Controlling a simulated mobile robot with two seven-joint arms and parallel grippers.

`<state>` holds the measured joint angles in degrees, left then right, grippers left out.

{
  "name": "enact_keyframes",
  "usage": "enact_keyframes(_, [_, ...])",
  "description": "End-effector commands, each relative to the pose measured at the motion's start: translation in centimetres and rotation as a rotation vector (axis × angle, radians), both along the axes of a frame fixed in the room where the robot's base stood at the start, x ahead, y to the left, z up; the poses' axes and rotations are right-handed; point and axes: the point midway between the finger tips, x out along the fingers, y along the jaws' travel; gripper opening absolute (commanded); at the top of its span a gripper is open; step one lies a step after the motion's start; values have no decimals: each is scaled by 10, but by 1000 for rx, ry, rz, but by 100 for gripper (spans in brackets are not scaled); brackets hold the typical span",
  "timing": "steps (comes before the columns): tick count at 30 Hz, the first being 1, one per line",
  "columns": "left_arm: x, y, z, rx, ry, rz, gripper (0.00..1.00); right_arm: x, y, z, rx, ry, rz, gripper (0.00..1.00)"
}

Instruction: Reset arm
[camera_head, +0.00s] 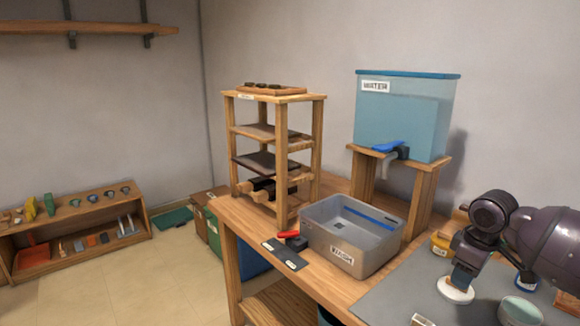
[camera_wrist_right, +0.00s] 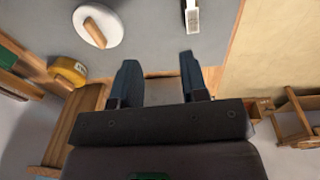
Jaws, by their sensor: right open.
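My right arm (camera_head: 545,240) comes in from the right edge of the head view, its dark wrist raised above the grey mat on the table. My right gripper (camera_head: 464,274) points down over the mat, close to a white round piece (camera_head: 456,291). In the right wrist view my right gripper (camera_wrist_right: 160,75) shows its two dark fingers spread apart, with nothing between them. The white round piece (camera_wrist_right: 98,26) shows there with a wooden bar on it, ahead of the left finger and apart from it. My left gripper is not in view.
The grey mat (camera_head: 385,295) holds a pale bowl (camera_head: 519,310) and a yellow container (camera_head: 441,243). A grey bin (camera_head: 375,252) stands left of my arm, below a water tank (camera_head: 405,115) on a wooden stand. A wooden rack (camera_head: 317,150) stands further left.

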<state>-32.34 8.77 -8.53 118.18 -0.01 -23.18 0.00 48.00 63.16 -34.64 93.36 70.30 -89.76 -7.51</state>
Motion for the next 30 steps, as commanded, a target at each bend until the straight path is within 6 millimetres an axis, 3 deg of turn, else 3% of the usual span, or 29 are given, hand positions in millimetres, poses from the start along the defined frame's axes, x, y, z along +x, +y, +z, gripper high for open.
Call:
enact_keyframes(5, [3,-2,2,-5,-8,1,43,34,9,16,-5,-246,9,40])
enact_keyframes(9, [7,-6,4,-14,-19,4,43,59,35,32,24,-457,48,40])
enact_keyframes(14, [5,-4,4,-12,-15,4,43,68,73,24,100,-669,99,40])
enact_keyframes(21, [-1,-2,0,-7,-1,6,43,42,123,-16,250,-914,127,40])
enact_keyframes(30, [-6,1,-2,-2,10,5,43,-24,147,-69,375,-1080,49,40])
